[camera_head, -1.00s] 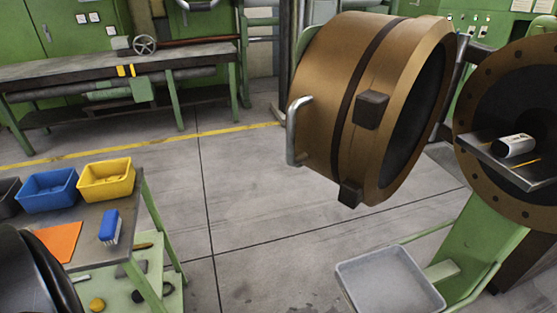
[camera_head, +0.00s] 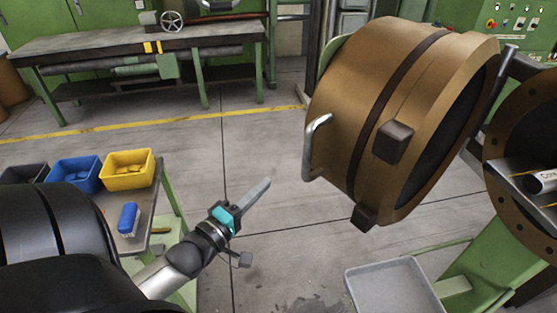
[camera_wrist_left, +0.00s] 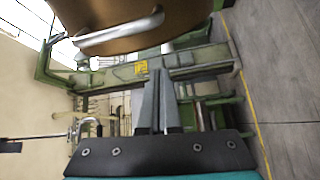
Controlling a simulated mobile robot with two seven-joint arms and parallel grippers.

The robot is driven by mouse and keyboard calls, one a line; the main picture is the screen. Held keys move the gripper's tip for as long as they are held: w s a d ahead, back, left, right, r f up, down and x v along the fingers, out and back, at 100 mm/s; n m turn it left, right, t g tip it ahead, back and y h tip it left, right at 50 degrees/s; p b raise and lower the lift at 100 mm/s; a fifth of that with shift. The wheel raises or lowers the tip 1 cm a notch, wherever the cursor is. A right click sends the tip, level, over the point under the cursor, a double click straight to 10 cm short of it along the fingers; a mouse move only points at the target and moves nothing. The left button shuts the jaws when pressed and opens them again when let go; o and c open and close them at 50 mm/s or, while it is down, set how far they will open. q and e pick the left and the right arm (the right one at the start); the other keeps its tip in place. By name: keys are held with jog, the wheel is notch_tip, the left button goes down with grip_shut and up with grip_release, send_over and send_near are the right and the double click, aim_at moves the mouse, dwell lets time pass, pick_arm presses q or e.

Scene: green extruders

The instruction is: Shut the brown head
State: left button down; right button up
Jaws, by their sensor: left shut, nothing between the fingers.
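The brown head (camera_head: 375,110) is a large round cover with a dark band, swung open to the left of the green machine's flanged opening (camera_head: 508,205). A silver bar handle (camera_head: 317,146) is on its left side. My left gripper (camera_head: 262,186) is shut and empty, in front of and below the handle, clear of it, above the floor. In the left wrist view the shut fingers (camera_wrist_left: 159,88) point forward, with the handle (camera_wrist_left: 118,32) and the brown head (camera_wrist_left: 135,12) at the top of the picture. My right gripper is not in view.
A side table at left carries a yellow bin (camera_head: 128,170), a blue bin (camera_head: 75,175) and a blue brush (camera_head: 128,219). A grey tray (camera_head: 392,288) sits below the opening. A workbench (camera_head: 130,58) stands at the back. The floor between is clear.

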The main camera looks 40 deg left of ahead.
pick_arm(q)
jog(key=w, duration=1)
jog(key=d, duration=0.1)
jog(key=s+d, duration=0.1)
jog(key=d+p, duration=0.1)
jog(key=shift+s+d+f, duration=0.15)
jog(key=shift+s+d, duration=0.2)
jog(key=shift+s+d, duration=0.1)
